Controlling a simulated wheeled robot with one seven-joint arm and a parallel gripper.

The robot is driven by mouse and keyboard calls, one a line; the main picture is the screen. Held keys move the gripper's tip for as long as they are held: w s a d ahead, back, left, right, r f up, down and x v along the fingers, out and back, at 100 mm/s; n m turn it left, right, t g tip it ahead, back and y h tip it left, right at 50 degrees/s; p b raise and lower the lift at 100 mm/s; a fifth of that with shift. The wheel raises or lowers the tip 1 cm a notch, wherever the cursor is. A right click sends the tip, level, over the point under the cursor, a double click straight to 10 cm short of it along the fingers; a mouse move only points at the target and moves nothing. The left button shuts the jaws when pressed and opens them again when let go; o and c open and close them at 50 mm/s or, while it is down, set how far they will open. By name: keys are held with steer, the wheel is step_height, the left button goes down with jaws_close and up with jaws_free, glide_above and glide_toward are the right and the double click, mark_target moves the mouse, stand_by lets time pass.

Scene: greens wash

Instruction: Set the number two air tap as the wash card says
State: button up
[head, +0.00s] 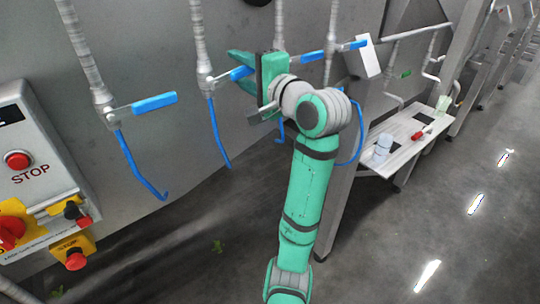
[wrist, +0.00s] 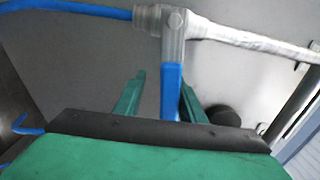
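A row of air taps with blue lever handles hangs on grey pipes along the metal wall in the head view. The nearest tap's handle (head: 155,102) points right, crosswise to its pipe. The second tap from the left has a handle (head: 240,73) also pointing right. My gripper (head: 237,70) is at this second handle. In the wrist view, the blue handle (wrist: 171,92) lies between my open fingers (wrist: 158,98), nearer the right one, with a gap on the left. I cannot tell whether it touches the right finger. No tap numbers or readable wash card show.
Two further taps (head: 312,56) (head: 352,45) stand just right of my gripper. A control box (head: 40,165) with red stop buttons is at left. A white panel (head: 366,58) hangs above.

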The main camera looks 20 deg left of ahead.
steer(key=shift+s+d+f, duration=0.1)
steer(key=shift+d, duration=0.1)
steer(key=v, duration=1.1)
steer(key=w+d+f+m+t+h, duration=0.1)
steer(key=w+f+t+h, duration=0.1)
steer(key=f, duration=0.8)
steer(key=w+d+f+m+t+h, duration=0.1)
steer(key=w+d+f+t+h, duration=0.1)
steer(key=f, duration=0.9)
steer(key=shift+d+m, duration=0.25)
steer(key=shift+m, duration=0.15)
steer(key=shift+c, duration=0.2)
